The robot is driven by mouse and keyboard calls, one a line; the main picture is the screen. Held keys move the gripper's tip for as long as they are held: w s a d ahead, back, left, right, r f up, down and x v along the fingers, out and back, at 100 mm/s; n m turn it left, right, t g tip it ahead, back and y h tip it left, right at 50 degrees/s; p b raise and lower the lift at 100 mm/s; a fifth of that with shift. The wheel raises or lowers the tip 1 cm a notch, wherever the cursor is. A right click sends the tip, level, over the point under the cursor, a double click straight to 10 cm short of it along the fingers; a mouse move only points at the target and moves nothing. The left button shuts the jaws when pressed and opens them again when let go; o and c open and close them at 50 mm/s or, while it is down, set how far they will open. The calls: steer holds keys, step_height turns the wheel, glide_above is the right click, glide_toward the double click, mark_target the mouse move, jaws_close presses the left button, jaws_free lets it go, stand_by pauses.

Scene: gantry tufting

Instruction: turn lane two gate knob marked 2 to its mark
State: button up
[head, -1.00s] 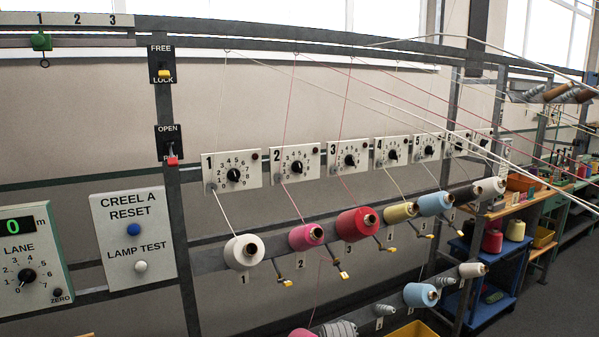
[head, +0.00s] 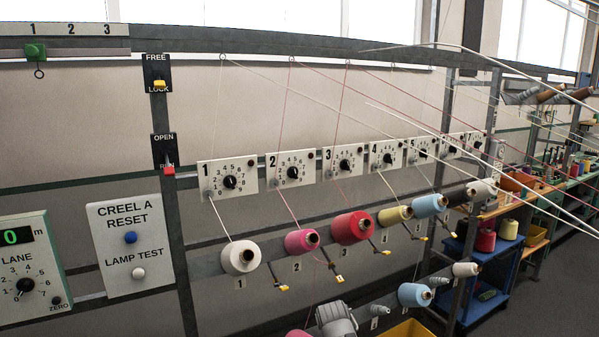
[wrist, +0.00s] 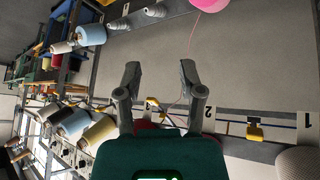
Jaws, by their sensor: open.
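The lane two gate knob (head: 292,173) is a black round knob on a white plate (head: 272,184) marked 2, with a ring of digits around it. Its pointer is too small to read surely. A dark round spot sits at the plate's upper right. In the wrist view, my gripper (wrist: 160,72) is open and empty, its two grey fingers apart. That view is upside down and shows the creel rail with labels 1 and 2, not the knob. In the head view, a grey part, seemingly of my arm, shows at the bottom middle, below the knob.
Similar plates stand on both sides, with knob 1 (head: 230,182) and knob 3 (head: 344,165). Below are a white cone (head: 238,257), a pink cone (head: 299,243) and a red cone (head: 350,228), with yellow-tipped levers. Taut yarns cross in front of the wall.

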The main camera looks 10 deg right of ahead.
steer(key=w+d+r+t+h+p, duration=0.1)
steer(key=w+d+r+t+p, duration=0.2)
steer(key=w+r, duration=0.5)
steer(key=n+t+y+p, duration=0.7)
steer(key=n+t+y, duration=0.2)
steer(key=t+y, duration=0.2)
glide_toward(296, 175)
steer(key=s+d+f, duration=0.3)
steer(key=shift+a+r+n+y, duration=0.2)
steer(key=shift+n+y, duration=0.1)
steer(key=shift+y, duration=0.25)
steer(key=shift+a+r+n+y, duration=0.15)
steer(key=shift+n+y, duration=0.15)
steer(key=shift+y, duration=0.25)
steer(key=shift+w, duration=0.1)
steer(key=p+x, duration=0.5)
steer(key=x, duration=0.8)
steer(key=shift+w+a+r, duration=0.1)
steer(key=shift+w, duration=0.15)
